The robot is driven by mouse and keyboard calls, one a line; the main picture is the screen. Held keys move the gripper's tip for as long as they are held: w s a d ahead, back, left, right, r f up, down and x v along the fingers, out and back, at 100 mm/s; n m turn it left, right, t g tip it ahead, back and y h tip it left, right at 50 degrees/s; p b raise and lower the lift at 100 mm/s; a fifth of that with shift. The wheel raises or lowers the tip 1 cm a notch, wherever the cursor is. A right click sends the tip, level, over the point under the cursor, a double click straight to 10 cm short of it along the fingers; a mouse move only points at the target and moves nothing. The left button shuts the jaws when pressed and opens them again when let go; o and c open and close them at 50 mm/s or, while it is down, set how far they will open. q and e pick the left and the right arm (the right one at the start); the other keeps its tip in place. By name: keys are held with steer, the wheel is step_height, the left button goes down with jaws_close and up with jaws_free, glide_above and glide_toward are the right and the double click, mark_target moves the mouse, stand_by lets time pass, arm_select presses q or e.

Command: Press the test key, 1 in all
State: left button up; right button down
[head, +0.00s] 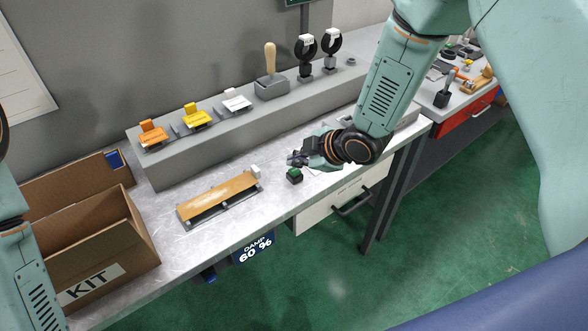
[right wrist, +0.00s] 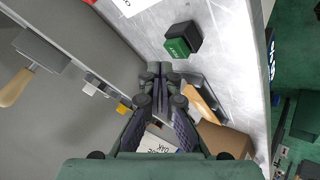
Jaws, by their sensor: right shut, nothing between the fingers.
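The test key is a small green button (head: 294,173) on a black base, standing on the metal worktop near its front edge. In the right wrist view its green face (right wrist: 178,47) carries lettering that reads as TEST. My right gripper (head: 293,159) is shut and empty. In the head view it is just behind the key. In the right wrist view its closed fingertips (right wrist: 160,70) are below and left of the key in the picture, with a gap between them. Only part of my left arm shows at the left edge; its gripper is out of view.
An open KIT carton (head: 140,232) stands at the worktop's left end. A brown-topped strip (head: 188,215) lies left of the key. Behind, a grey ledge (head: 165,174) carries orange, yellow and white switches, a wooden-handled lever (head: 270,60) and two dark upright posts. A drawer (head: 318,217) is below.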

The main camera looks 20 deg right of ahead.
mark_target(298, 172)
steer(key=shift+d+f, duration=0.1)
steer(key=shift+d, duration=0.05)
steer(key=shift+f+b, duration=0.3)
steer(key=shift+f, duration=0.05)
stand_by(0.4)
steer(key=shift+f+b, duration=0.35)
steer(key=shift+f, duration=0.2)
stand_by(0.5)
steer(key=shift+r, duration=0.1)
steer(key=shift+r+p, duration=0.85)
steer(key=shift+r, duration=0.05)
step_height(298, 172, up, 5)
steer(key=p, duration=0.4)
steer(key=shift+r, duration=0.1)
